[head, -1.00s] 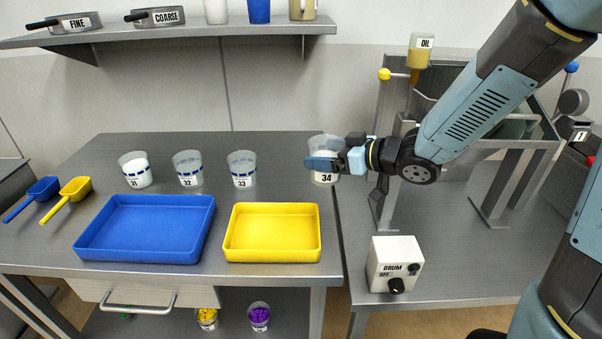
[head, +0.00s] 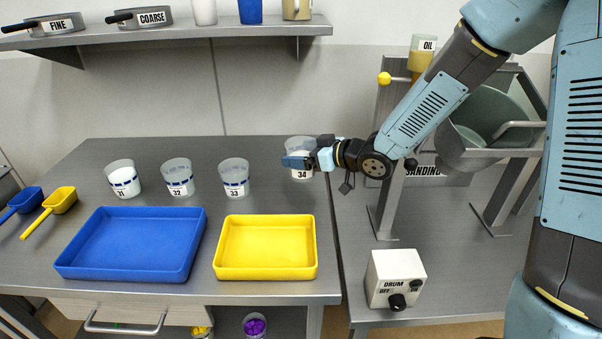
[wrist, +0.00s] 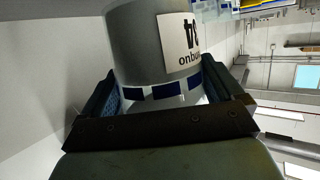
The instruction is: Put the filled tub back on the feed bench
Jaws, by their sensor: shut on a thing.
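The tub labelled 34 (head: 301,145) is a translucent cup at the back right of the grey feed bench (head: 262,196). My gripper (head: 300,163) is shut on it from the right, with a finger across its front. In the wrist view the tub (wrist: 150,45) sits between both fingers (wrist: 155,95), with a dashed blue band and a white label. Its contents are hard to see. I cannot tell whether its base touches the bench. Tubs 31 (head: 122,175), 32 (head: 178,172) and 33 (head: 234,172) stand in a row to its left.
A blue tray (head: 130,243) and a yellow tray (head: 266,247) lie in front of the tubs. Blue and yellow scoops (head: 62,198) lie at left. A drum control box (head: 394,278) and the drum (head: 480,120) are at right. A shelf (head: 160,33) hangs above.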

